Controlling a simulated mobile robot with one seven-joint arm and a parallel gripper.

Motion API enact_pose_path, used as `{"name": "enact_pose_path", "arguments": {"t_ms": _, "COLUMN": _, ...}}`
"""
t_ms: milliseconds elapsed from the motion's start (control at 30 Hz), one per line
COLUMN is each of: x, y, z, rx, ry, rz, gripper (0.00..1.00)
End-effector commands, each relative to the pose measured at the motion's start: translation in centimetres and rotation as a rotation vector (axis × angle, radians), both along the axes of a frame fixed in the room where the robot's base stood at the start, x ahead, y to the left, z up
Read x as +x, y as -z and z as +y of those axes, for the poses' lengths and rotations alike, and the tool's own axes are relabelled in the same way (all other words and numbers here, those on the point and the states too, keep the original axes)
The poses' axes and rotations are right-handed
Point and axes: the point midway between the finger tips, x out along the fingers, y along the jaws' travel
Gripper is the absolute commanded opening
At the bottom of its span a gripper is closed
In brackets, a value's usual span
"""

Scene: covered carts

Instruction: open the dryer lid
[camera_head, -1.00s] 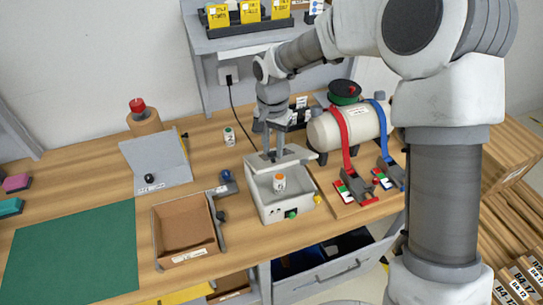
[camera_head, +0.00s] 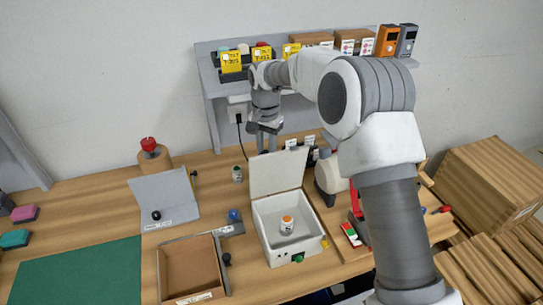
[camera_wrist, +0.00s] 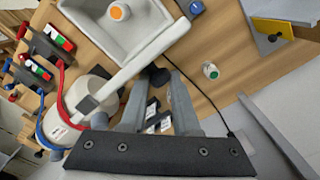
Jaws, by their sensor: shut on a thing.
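The dryer (camera_head: 288,250) is a light grey box on the wooden bench, with a green button on its front. Its lid (camera_head: 277,174) stands roughly upright at the back, so the inside is open to view. A small white jar with an orange cap (camera_head: 287,226) stands inside; it also shows in the wrist view (camera_wrist: 120,12). My gripper (camera_head: 265,146) is behind the lid's upper edge. In the wrist view, my gripper (camera_wrist: 158,80) has its fingers around a dark knob (camera_wrist: 158,74) on the lid, which appears nearly edge-on (camera_wrist: 135,72). The grip is partly hidden in the head view.
An open brown tray (camera_head: 190,272) and a grey tilted panel (camera_head: 165,200) are left of the dryer. A small green-capped jar (camera_head: 238,174) stands behind-left. A white cylinder tank (camera_head: 330,178) is close on the right. A shelf (camera_head: 212,80) is behind my gripper.

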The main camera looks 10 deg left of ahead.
Motion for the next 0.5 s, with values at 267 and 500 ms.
{"name": "enact_pose_path", "arguments": {"t_ms": 267, "x": 0.9, "y": 0.6, "z": 1.7, "rx": 0.002, "ry": -0.012, "rz": 0.018, "gripper": 0.00}}
{"name": "enact_pose_path", "arguments": {"t_ms": 500, "x": 2.3, "y": 0.9, "z": 2.5, "rx": -0.021, "ry": -0.010, "rz": 0.055, "gripper": 0.00}}
